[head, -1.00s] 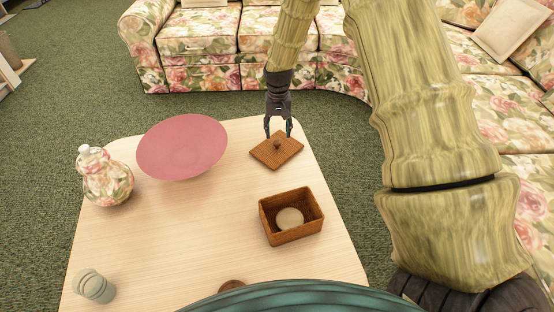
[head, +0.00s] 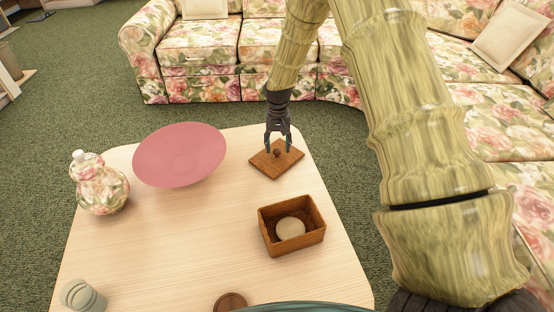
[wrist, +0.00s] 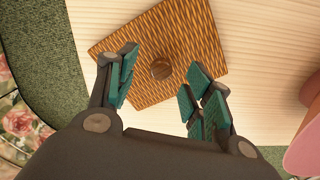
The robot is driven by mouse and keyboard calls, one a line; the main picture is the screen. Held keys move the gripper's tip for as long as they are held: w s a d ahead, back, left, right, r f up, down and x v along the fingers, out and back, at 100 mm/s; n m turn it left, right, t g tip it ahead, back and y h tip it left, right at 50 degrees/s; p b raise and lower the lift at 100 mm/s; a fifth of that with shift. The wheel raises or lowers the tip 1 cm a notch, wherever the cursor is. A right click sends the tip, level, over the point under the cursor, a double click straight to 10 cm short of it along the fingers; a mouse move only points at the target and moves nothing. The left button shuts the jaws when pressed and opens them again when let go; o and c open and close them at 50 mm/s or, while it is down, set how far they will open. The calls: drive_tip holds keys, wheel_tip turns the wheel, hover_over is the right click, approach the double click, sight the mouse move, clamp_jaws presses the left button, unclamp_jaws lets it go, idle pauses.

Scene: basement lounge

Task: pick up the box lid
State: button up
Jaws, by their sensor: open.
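The box lid (head: 277,170) is a flat brown woven square with a small round knob (head: 277,153) on top. It lies on the table near the far right corner. In the wrist view the lid (wrist: 190,40) fills the upper middle, with its knob (wrist: 161,69) between and just beyond my fingertips. My gripper (head: 278,150) is open and points down over the lid, with a finger on either side of the knob. In the wrist view my gripper (wrist: 160,92) holds nothing. I cannot tell whether the fingertips touch the lid.
The open brown box (head: 290,247) with a pale round thing (head: 290,228) inside stands nearer on the table (head: 180,240). A pink plate (head: 180,155), floral vase (head: 100,185), pale green cup (head: 82,297) and round brown object (head: 230,302) are also there. A floral sofa (head: 195,75) stands behind.

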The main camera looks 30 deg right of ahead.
sight(277, 150)
drive_tip(key=f, duration=0.1)
drive_tip(key=f+b, duration=0.1)
drive_tip(key=f, duration=0.2)
drive_tip(key=shift+w+f, duration=0.2)
drive_tip(key=shift+w, duration=0.1)
drive_tip(key=shift+c, duration=0.2)
clamp_jaws()
drive_tip(key=shift+r, duration=0.15)
